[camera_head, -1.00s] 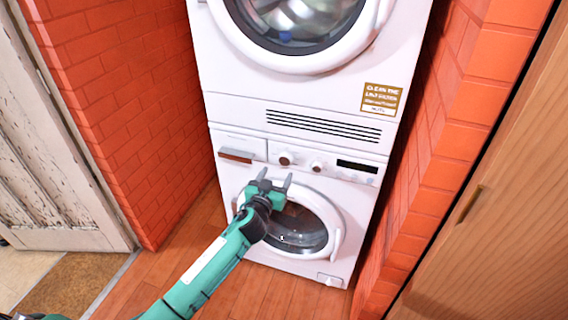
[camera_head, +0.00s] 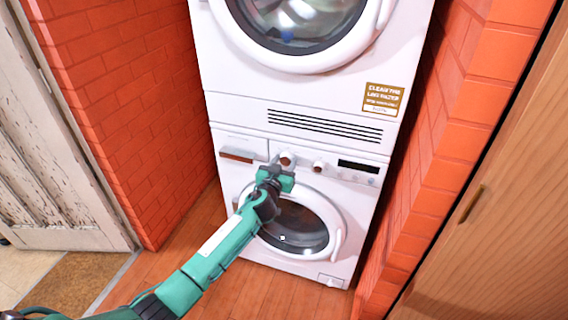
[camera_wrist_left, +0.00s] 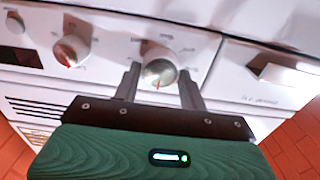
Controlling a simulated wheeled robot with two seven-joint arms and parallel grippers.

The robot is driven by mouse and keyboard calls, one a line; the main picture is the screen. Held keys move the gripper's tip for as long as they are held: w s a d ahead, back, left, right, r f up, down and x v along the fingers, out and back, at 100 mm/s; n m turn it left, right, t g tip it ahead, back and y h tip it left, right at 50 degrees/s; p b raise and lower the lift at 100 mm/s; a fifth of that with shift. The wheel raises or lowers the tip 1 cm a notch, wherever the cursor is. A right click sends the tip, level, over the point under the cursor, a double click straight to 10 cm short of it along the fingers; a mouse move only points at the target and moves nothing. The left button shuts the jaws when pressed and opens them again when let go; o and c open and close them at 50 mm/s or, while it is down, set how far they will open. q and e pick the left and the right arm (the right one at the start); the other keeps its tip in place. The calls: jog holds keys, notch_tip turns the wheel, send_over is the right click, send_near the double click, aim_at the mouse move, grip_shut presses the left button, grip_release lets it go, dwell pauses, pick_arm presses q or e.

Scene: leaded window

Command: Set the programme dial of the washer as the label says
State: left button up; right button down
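The washer (camera_head: 232,182) is the lower white machine, with a round door and a control panel along its top. Its programme dial seems to be the left round knob (camera_head: 287,158); in the left wrist view this knob (camera_wrist_left: 158,70) has a silver face and a red mark pointing down in the picture. My left gripper (camera_head: 283,167) is at the panel. In the left wrist view its two fingers (camera_wrist_left: 161,82) stand apart, one either side of the knob, with seemingly narrow gaps. I cannot tell whether they touch it. The markings around the knob are unreadable. My right gripper is out of view.
A second knob (camera_head: 318,166) and a dark display (camera_head: 358,166) sit right of the dial; a drawer (camera_head: 238,148) is left. The dryer above carries a brown label (camera_head: 382,98) reading "clean the lint filter"; its smaller lines are unclear. Brick walls (camera_head: 130,100) flank the machines closely.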

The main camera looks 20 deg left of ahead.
pick_arm(q)
jog(key=c, duration=0.3)
